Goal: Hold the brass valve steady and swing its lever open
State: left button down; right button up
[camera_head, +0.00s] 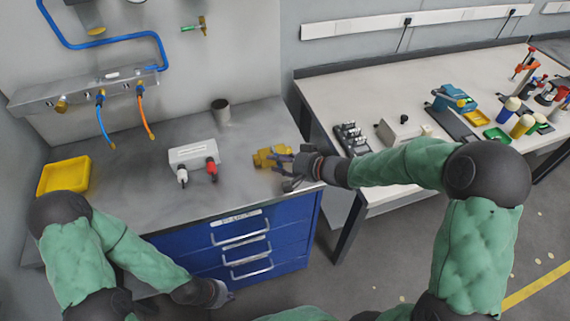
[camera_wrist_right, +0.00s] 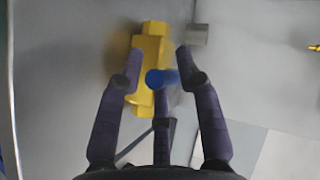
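The yellow brass valve (camera_head: 265,158) sits near the right end of the grey bench top. In the right wrist view the valve (camera_wrist_right: 150,50) lies between my spread fingers, with a round blue part (camera_wrist_right: 162,77), perhaps the lever's end, over its side. My right gripper (camera_head: 284,168) is at the valve's right side. In the wrist view its fingers (camera_wrist_right: 160,62) are apart and not closed on the valve; whether one touches it I cannot tell. My left gripper (camera_head: 225,294) hangs low in front of the blue drawers, away from the valve; its fingers are too small to read.
A white box (camera_head: 194,154) with plugs stands left of the valve, a dark cup (camera_head: 220,112) behind it. A yellow tray (camera_head: 80,160) is at the bench's left. Blue and orange hoses (camera_head: 146,118) hang at the wall. A second table (camera_head: 330,90) with tools stands right.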

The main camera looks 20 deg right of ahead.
grip_shut()
dwell(0.4)
